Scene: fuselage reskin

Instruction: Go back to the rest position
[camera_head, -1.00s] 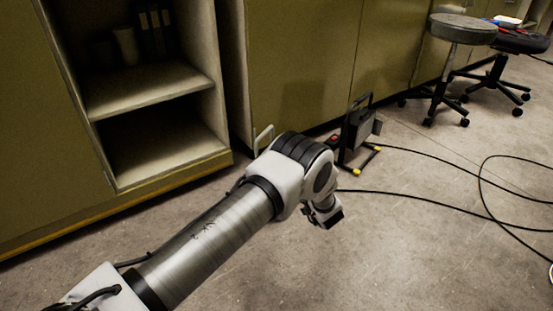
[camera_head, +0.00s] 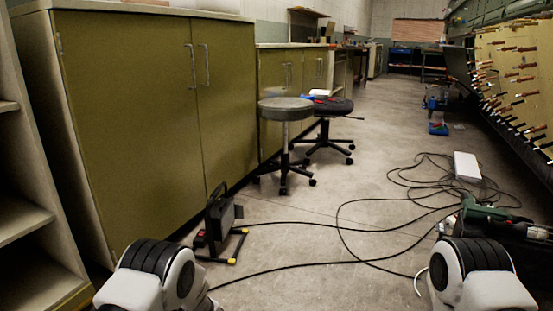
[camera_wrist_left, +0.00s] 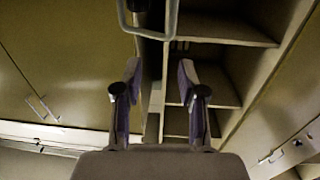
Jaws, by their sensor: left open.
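My left gripper (camera_wrist_left: 157,95) shows in the left wrist view with its two fingers apart and nothing between them. It points toward an open shelf unit (camera_wrist_left: 225,85), clear of its shelves as far as I can tell. In the head view only a rounded joint of my left arm (camera_head: 155,275) shows at the bottom left, and a joint of my right arm (camera_head: 475,270) at the bottom right. Neither gripper shows in the head view; my right gripper is out of view.
Olive cabinets (camera_head: 150,110) line the left side. A black floor lamp (camera_head: 218,225) stands before them. A grey stool (camera_head: 286,108) and a black chair (camera_head: 325,105) stand behind. Cables (camera_head: 345,225) cross the floor. A green tool (camera_head: 490,215) and a panel with many pins (camera_head: 515,75) are right.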

